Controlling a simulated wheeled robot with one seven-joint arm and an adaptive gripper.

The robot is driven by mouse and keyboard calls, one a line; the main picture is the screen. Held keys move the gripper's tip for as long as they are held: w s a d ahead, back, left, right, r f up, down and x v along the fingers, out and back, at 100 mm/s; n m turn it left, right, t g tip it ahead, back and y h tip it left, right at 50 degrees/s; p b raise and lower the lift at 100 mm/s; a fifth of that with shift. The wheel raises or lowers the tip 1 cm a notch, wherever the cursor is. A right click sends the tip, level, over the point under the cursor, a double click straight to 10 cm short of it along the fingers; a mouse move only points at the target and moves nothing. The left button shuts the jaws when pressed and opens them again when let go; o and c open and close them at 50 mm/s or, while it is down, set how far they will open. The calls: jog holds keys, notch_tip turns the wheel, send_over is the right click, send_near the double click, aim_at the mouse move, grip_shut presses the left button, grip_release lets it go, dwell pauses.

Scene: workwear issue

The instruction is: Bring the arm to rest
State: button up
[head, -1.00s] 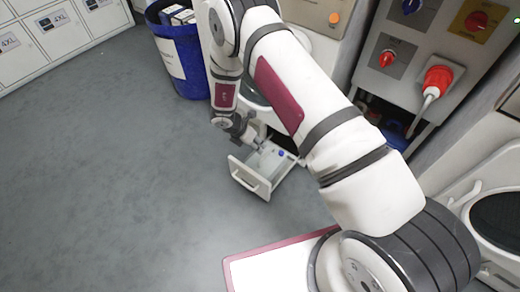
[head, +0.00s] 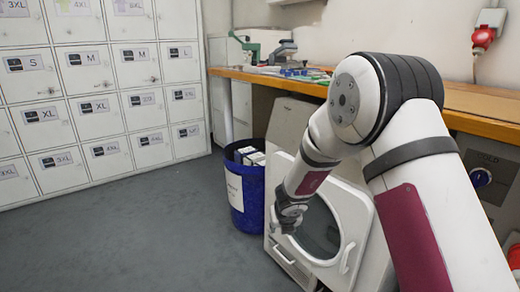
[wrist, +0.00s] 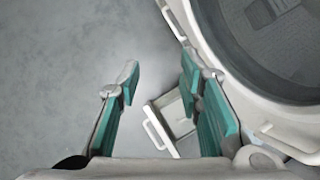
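My arm (head: 415,215) shows in the head view, bent at the elbow with its forearm pointing down and left. My gripper (head: 288,220) hangs in front of the white machine with the round door (head: 345,215). In the wrist view the two teal fingers of my gripper (wrist: 159,76) stand apart, with nothing between them but floor. A small white drawer (wrist: 155,128) with a handle shows low beyond the fingers, partly hidden by the right finger. The round door (wrist: 205,30) is close on the right in that view.
A blue bin (head: 248,205) with boxes in it stands left of the machine. White lockers (head: 95,110) line the left wall. A wooden worktop (head: 255,77) with small items runs along the back. The grey floor (head: 150,240) at left is clear.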

jog(key=s+a+r+n+y, duration=0.2)
jog(key=s+r+n, duration=0.4)
jog(key=r, duration=0.4)
jog(key=s+a+r+n+y, duration=0.2)
jog(key=s+r+n+y, duration=0.1)
jog(key=r+n, duration=0.55)
jog(key=s+d+r+n+g, duration=0.1)
jog(key=s+r+n, duration=0.3)
jog(key=s, duration=0.4)
jog(key=s+d+r+n+g, duration=0.1)
jog(key=s+d+r+n, duration=0.1)
jog(key=s+r+n, duration=0.45)
jog(key=s+d+f+n+g+h+p, duration=0.1)
jog(key=s+d+n+h, duration=0.2)
jog(key=s, duration=0.6)
jog(key=s+d+f+n+g+h, duration=0.1)
jog(key=s+d+n+g, duration=0.1)
jog(key=s+d+n, duration=0.5)
jog(key=s+d+f+g+h+p, duration=0.1)
jog(key=s+d+h, duration=0.15)
jog(key=s, duration=0.85)
notch_tip(320, 180, up, 39)
jog(key=t+y+p, duration=0.1)
jog(key=t+p, duration=0.2)
jog(key=p, duration=3.4)
jog(key=shift+d+t, duration=0.4)
jog(key=shift+w, duration=0.1)
